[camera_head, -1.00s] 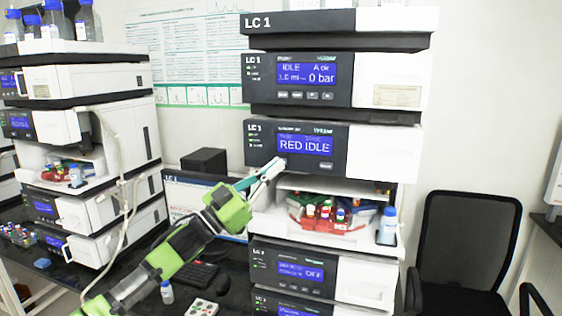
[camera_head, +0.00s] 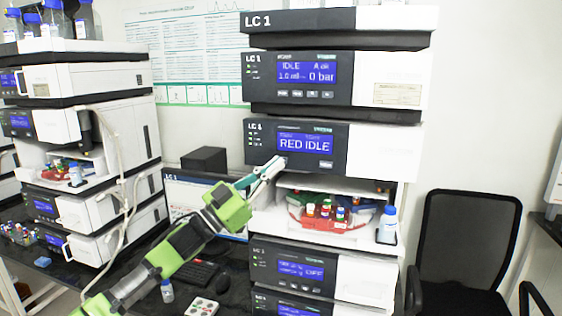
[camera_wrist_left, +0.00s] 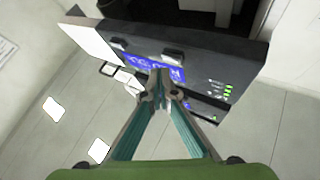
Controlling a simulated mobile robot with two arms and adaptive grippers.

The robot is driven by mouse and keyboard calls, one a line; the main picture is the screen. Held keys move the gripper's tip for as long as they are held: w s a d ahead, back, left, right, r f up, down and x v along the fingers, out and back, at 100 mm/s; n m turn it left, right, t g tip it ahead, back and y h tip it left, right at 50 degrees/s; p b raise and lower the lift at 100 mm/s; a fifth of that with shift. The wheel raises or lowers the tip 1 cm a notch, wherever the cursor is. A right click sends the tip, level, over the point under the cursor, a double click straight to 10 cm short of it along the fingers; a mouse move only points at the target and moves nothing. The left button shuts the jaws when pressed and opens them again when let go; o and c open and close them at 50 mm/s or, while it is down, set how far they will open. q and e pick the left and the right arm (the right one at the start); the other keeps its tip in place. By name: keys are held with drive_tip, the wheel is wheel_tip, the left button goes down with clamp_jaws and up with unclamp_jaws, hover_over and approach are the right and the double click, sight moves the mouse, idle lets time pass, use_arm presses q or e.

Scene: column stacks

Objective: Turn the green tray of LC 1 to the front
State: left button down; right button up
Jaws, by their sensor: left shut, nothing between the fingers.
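The LC 1 stack (camera_head: 340,20) stands right of centre. Its sampler module's blue display (camera_head: 303,143) reads RED IDLE, with a small button (camera_head: 326,164) below it. In the open bay beneath, a round carousel shows a red tray (camera_head: 312,223) at the front, holding several vials with coloured caps. In the left wrist view the shut fingertips (camera_wrist_left: 158,88) overlap the panel; contact cannot be told. My right gripper is out of view.
A white bottle with a blue cap (camera_head: 387,225) stands at the bay's right edge. Another instrument stack (camera_head: 85,100) stands at the left. A monitor (camera_head: 205,195) and a keyboard are behind my left arm. A black chair (camera_head: 465,245) is at the right.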

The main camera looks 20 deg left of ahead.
use_arm(q)
drive_tip(key=shift+w, duration=0.15)
drive_tip(key=shift+w, duration=0.3)
drive_tip(key=shift+w, duration=0.35)
idle(1.0)
drive_tip(key=shift+s+p, duration=0.1)
drive_tip(key=shift+p, duration=0.2)
drive_tip(key=shift+s, duration=0.75)
drive_tip(key=shift+s+a+p, duration=0.1)
drive_tip(key=shift+s+p, duration=0.25)
drive_tip(key=shift+s, duration=2.1)
idle(2.7)
